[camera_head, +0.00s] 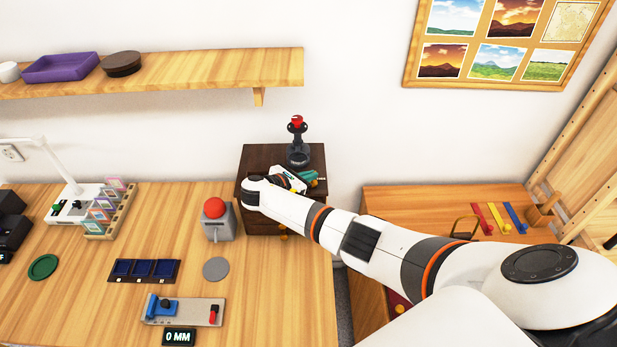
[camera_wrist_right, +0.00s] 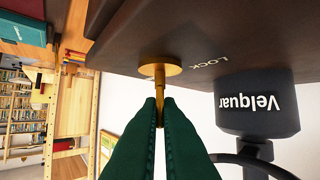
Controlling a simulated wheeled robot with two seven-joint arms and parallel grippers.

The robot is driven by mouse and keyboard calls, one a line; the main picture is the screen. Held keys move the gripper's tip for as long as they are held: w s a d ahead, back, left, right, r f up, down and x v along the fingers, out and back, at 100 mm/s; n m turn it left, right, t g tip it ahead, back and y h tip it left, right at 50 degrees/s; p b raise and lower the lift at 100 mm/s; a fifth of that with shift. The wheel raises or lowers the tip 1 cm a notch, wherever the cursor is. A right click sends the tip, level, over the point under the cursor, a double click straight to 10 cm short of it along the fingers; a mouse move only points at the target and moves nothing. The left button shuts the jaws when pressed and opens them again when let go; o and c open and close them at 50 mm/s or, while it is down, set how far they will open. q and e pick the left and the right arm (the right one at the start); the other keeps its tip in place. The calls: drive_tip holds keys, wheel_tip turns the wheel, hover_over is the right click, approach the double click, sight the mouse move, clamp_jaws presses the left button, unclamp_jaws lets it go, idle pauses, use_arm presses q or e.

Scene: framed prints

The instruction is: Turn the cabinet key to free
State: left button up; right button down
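The dark brown cabinet (camera_head: 256,158) stands against the wall at the middle of the head view, and its surface fills the top of the right wrist view (camera_wrist_right: 120,35). A brass key (camera_wrist_right: 159,80) with a round collar stands out from that surface beside the word "LOCK". My right gripper (camera_wrist_right: 160,103), with green fingers, is closed around the key's outer end, one finger on each side. In the head view my right gripper (camera_head: 312,178) is over the cabinet, and the key cannot be made out there. My left gripper is not in view.
A black device with a red knob (camera_head: 297,122) stands on the cabinet, close to my right gripper; its "Velquar" label (camera_wrist_right: 250,102) shows in the wrist view. A grey box with a red button (camera_head: 216,220) is on the table at left. A shelf (camera_head: 200,73) hangs above.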

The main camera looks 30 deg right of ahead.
drive_tip(key=c, duration=1.6)
unclamp_jaws()
drive_tip(key=shift+d, duration=0.1)
drive_tip(key=shift+b+v, duration=0.9)
drive_tip(key=shift+v, duration=5.1)
drive_tip(key=shift+w+f, duration=0.1)
